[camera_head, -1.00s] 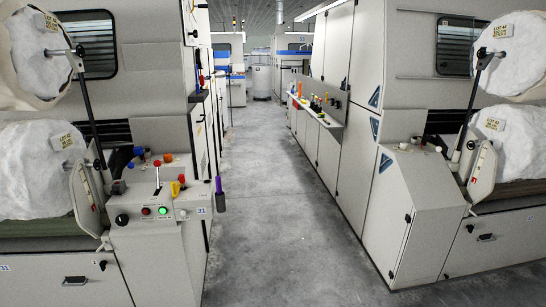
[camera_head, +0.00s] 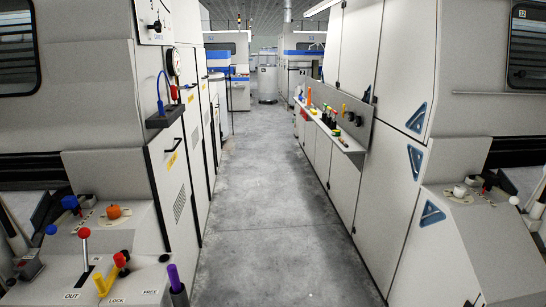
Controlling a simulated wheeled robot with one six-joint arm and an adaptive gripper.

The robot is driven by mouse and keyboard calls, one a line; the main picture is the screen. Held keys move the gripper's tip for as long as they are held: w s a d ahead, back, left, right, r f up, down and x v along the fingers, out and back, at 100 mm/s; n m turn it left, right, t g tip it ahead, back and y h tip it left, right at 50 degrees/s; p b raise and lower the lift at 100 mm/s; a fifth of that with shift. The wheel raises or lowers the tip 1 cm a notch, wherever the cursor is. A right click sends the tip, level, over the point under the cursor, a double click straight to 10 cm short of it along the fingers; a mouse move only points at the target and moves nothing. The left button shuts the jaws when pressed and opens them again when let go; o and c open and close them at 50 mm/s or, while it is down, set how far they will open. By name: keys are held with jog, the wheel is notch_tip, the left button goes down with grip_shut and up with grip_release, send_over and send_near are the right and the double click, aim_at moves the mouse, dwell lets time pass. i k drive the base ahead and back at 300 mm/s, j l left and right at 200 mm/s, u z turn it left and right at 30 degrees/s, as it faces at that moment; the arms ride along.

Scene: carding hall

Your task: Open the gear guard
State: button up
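No part is plainly marked as the gear guard, and I cannot tell which panel it is. The left machine has a tall pale side door (camera_head: 172,190) with a black handle (camera_head: 174,146), a yellow label and a vent grille; it looks shut. A narrower door (camera_head: 195,130) beyond it also has a handle and a yellow label. The right machine has plain pale panels (camera_head: 385,185) with blue triangular marks. My gripper is not in view.
A grey floor aisle (camera_head: 265,210) runs clear between the machines. A lever console (camera_head: 110,240) juts in at lower left, with a purple-handled tool (camera_head: 175,278) at its aisle edge. A shelf of bottles and tools (camera_head: 335,128) sticks out on the right. Drums stand far ahead.

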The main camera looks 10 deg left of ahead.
aim_at(167, 151)
jog(key=i+l+u, duration=0.2)
jog(key=i+u, duration=0.25)
jog(key=i, duration=0.3)
jog(key=i+l+u, duration=0.5)
jog(key=i, duration=0.15)
jog(key=i+l+u, duration=0.45)
jog(key=i+l, duration=0.15)
